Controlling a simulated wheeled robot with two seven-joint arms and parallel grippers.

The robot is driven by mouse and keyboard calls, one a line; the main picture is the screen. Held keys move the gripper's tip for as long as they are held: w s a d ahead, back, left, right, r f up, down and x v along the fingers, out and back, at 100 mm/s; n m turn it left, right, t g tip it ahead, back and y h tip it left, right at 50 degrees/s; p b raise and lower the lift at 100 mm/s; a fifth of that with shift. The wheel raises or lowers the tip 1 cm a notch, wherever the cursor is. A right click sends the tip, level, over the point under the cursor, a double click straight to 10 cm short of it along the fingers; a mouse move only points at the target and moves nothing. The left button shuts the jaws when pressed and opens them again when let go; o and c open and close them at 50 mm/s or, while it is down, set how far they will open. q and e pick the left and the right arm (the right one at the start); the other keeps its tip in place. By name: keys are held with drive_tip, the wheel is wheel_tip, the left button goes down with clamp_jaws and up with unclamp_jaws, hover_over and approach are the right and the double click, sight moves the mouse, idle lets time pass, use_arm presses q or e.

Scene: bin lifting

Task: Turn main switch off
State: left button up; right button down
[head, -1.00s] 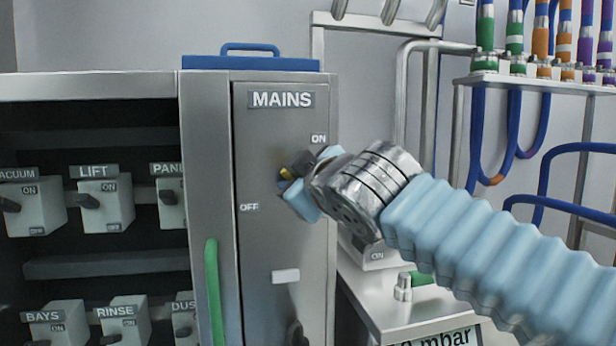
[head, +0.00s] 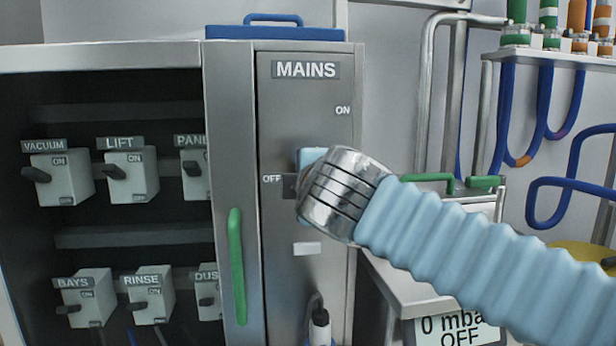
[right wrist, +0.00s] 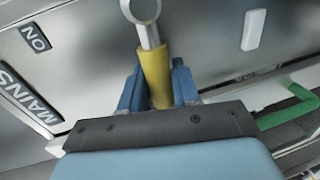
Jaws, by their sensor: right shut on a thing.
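The main switch is on the grey MAINS panel (head: 300,120), with an ON label (head: 342,110) above and an OFF label (head: 271,179) to the left and lower. In the right wrist view, its grey lever (right wrist: 146,30) has a yellow grip (right wrist: 154,75) between the blue fingers of my right gripper (right wrist: 157,88), which is shut on it. In the head view, my right gripper (head: 312,158) is at about the height of the OFF label. The wrist hides the lever there. My left gripper is not in view.
A rack of smaller switches (head: 125,177) stands open to the left. A green handle (head: 237,265) is on the edge beside the panel. A blank white plate (head: 307,249) and a black-and-white part (head: 320,325) are below my wrist. A metal bench and blue hoses are to the right.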

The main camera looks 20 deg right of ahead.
drive_tip(key=shift+f+n, duration=0.3)
idle(0.4)
drive_tip(key=c, duration=1)
unclamp_jaws()
drive_tip(key=shift+o, duration=0.2)
drive_tip(key=v, duration=1.4)
drive_tip(key=shift+w+a, duration=0.1)
